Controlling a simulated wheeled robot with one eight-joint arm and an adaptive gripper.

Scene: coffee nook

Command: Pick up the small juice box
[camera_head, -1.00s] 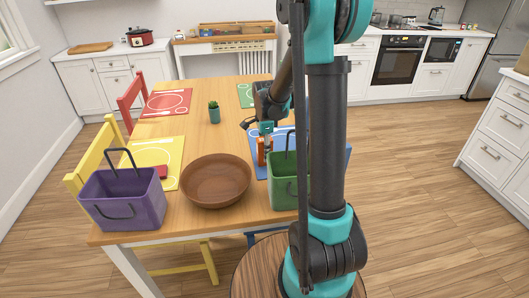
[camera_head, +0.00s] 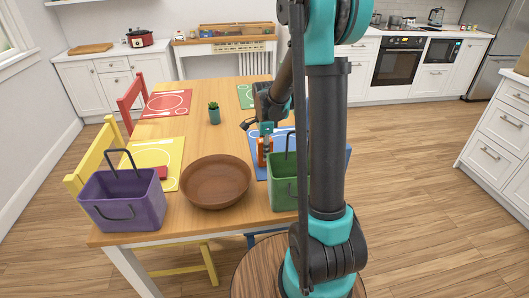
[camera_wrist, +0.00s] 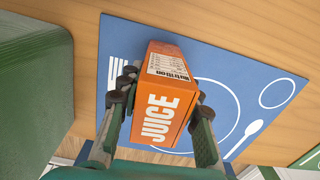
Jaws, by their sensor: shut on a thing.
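The small juice box (camera_wrist: 168,92) is orange, with white JUICE lettering and a white nutrition label. My gripper (camera_wrist: 162,98) is shut on it, with one finger on each side. In the head view the box (camera_head: 261,152) shows as a small orange patch below my gripper (camera_head: 266,140), over the blue placemat (camera_head: 262,170) on the table's right side. The box looks roughly upright there. I cannot tell whether its base touches the mat. My arm and a green basket hide part of this area.
The green basket (camera_head: 284,192) stands close to the gripper, at the table's near right. A brown bowl (camera_head: 216,184) is left of it. A purple basket (camera_head: 125,205) stands at the near left corner. A small plant (camera_head: 214,116) is farther back. The table's middle is clear.

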